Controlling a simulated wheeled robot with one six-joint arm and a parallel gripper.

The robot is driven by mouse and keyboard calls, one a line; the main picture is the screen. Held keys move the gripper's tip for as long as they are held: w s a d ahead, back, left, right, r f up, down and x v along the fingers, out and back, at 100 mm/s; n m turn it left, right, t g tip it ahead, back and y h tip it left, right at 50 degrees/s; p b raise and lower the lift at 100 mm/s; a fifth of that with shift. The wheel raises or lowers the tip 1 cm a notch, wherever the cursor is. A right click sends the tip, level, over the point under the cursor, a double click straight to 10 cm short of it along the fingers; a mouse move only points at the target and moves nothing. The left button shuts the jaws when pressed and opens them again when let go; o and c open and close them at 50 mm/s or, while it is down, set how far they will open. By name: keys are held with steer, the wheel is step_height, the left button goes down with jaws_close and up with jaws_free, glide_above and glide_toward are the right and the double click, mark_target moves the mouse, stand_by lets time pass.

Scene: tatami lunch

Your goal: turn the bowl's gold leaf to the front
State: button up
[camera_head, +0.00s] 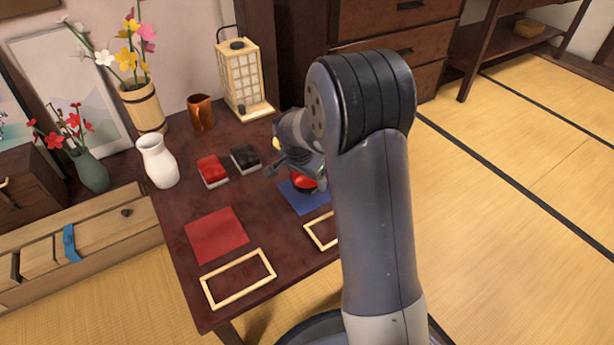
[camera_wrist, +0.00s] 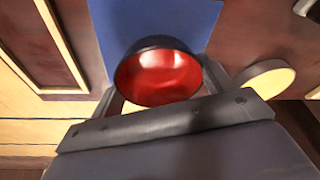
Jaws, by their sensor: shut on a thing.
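The bowl (camera_head: 303,184) is red inside with a dark outer wall. In the wrist view the bowl (camera_wrist: 158,78) sits upright between the two fingers of my gripper (camera_wrist: 160,92), which is shut on it. In the head view my gripper (camera_head: 302,177) reaches down over the bowl and partly covers it. The bowl is at the blue cloth (camera_head: 298,200); I cannot tell whether it touches it. The cloth (camera_wrist: 190,20) also shows behind the bowl in the wrist view. No gold leaf is visible; much of the outer wall is hidden.
A red cloth (camera_head: 216,235) and a light wooden frame (camera_head: 238,279) lie on the dark table (camera_head: 185,205). Another frame (camera_head: 320,231) is partly behind my arm. Red (camera_head: 212,170) and black (camera_head: 245,158) boxes, a white vase (camera_head: 158,162), a copper cup (camera_head: 201,112) and a lantern (camera_head: 240,78) stand farther back.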

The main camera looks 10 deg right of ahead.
steer(key=shift+f, duration=0.15)
steer(key=o, duration=1.1)
steer(key=shift+r+p, duration=1.75)
steer(key=shift+r, duration=0.8)
steer(key=shift+s, duration=0.1)
